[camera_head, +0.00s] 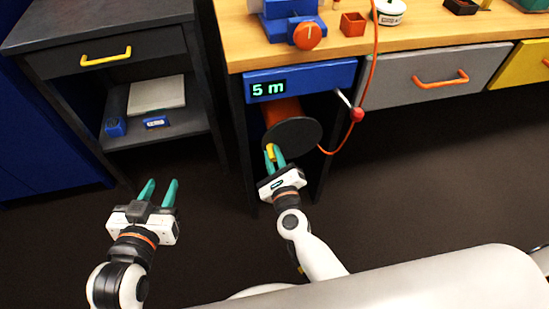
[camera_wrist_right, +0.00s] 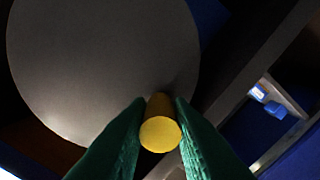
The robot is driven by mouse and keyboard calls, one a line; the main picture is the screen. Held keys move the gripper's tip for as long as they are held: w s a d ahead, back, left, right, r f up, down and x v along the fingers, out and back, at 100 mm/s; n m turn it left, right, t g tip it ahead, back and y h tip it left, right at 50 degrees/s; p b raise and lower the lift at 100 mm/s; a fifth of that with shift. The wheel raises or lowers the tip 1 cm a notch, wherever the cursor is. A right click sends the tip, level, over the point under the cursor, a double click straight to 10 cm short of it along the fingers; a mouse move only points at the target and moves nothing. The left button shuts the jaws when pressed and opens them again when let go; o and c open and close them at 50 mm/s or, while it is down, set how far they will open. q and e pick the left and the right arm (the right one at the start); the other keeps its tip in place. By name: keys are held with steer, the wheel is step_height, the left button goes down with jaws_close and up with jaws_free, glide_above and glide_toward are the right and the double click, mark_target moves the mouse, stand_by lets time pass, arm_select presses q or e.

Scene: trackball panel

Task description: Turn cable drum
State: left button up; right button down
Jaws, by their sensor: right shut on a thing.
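The cable drum (camera_head: 293,134) has a dark round end disc and an orange body behind it, and sits under the blue panel of the workbench. Its disc (camera_wrist_right: 95,60) fills much of the right wrist view. A yellow crank knob (camera_wrist_right: 160,135) sticks out near the disc's edge; it also shows at the disc's lower left in the head view (camera_head: 271,152). My right gripper (camera_head: 275,157) is shut on the knob, with one green finger on each side. My left gripper (camera_head: 159,190) is open and empty, left of the drum and apart from it.
A display (camera_head: 269,89) reads "5 m". An orange cable (camera_head: 352,128) runs from the drum up past a lever with a red ball (camera_head: 357,114). A dark cabinet (camera_head: 105,55) stands at the left. Dark floor lies clear at the right.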

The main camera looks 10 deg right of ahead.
arm_select(q)
steer(key=shift+f, duration=0.1)
arm_select(e)
steer(key=shift+r+m, duration=0.15)
steer(key=shift+m, duration=0.15)
steer(key=c, duration=1.3)
jaws_free()
steer(key=shift+s, duration=0.1)
arm_select(q)
steer(key=shift+s+a+f+g, duration=0.3)
steer(key=shift+s+f+g, duration=0.35)
steer(key=shift+f, duration=0.25)
arm_select(e)
steer(key=s, duration=1.1)
steer(key=shift+s+d, duration=0.2)
steer(key=shift+s, duration=0.2)
arm_select(q)
steer(key=shift+w+r, duration=0.15)
